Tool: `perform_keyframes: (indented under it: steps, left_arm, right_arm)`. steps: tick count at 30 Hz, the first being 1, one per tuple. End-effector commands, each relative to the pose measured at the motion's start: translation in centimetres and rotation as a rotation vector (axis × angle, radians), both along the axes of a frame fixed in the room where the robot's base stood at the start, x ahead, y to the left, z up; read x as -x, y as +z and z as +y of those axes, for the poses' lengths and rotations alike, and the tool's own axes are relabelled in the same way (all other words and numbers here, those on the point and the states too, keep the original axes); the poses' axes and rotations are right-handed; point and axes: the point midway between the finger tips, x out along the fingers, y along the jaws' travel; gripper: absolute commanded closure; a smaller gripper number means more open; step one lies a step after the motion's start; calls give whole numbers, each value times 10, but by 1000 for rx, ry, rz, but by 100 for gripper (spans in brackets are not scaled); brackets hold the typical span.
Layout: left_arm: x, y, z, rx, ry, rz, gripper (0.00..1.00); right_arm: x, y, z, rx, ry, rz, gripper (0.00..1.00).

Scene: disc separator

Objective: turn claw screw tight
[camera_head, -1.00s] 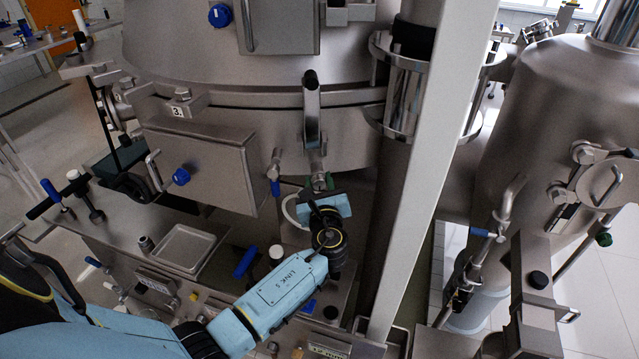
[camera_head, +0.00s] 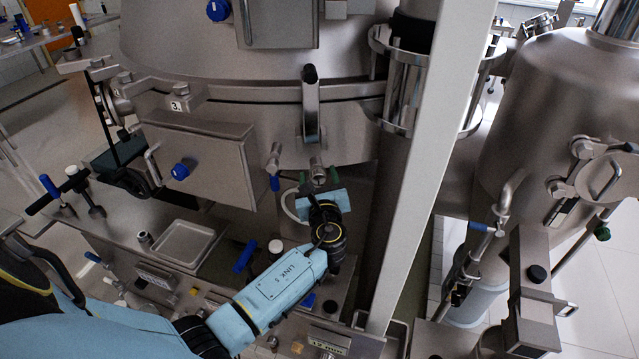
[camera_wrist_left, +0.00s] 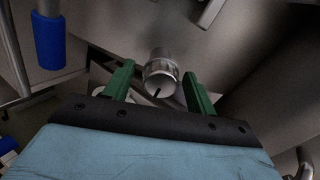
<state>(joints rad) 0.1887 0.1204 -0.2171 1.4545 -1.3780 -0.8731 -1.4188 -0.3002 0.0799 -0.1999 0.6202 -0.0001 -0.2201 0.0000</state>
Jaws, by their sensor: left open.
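The claw screw appears to be the short round metal end (camera_head: 317,172) below the upright black-tipped claw lever (camera_head: 311,105) on the big vessel's flange. In the left wrist view this silver knob (camera_wrist_left: 160,68) has a dark slot-like mark on its face. My left gripper (camera_head: 319,181) is just below it in the head view, with green fingers spread apart. In the left wrist view the open fingers (camera_wrist_left: 158,80) flank the knob on both sides, with a visible gap on each side. Contact cannot be seen. My right gripper is not in view.
A steel box (camera_head: 205,165) with a blue knob is left of the screw. A blue-handled valve (camera_head: 274,180) hangs close beside it, also in the left wrist view (camera_wrist_left: 50,40). A slanted metal post (camera_head: 420,170) stands to the right. A shallow tray (camera_head: 183,243) lies lower left.

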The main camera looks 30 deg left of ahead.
Motion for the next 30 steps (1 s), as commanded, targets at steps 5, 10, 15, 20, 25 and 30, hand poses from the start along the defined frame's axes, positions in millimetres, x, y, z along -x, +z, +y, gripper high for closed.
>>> perform_keyframes:
  steps: [5, 10, 15, 20, 25, 30]
  left_arm:
    - [14, -2, -12, 3, -2, -1, 44]
    - [43, -3, -35, 4, -2, 2, 44]
    - [73, -3, -58, 3, -1, 2, 44]
    - [93, -2, -74, 2, -1, 2, 44]
    - [103, -1, -82, 1, 0, 2, 44]
    - [105, -1, -83, 0, 0, 1, 44]
  right_arm:
    - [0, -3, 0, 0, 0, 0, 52]
    - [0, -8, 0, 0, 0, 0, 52]
    - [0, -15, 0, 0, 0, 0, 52]
    - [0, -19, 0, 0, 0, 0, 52]
    - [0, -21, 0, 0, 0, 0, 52]
    - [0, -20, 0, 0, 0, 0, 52]
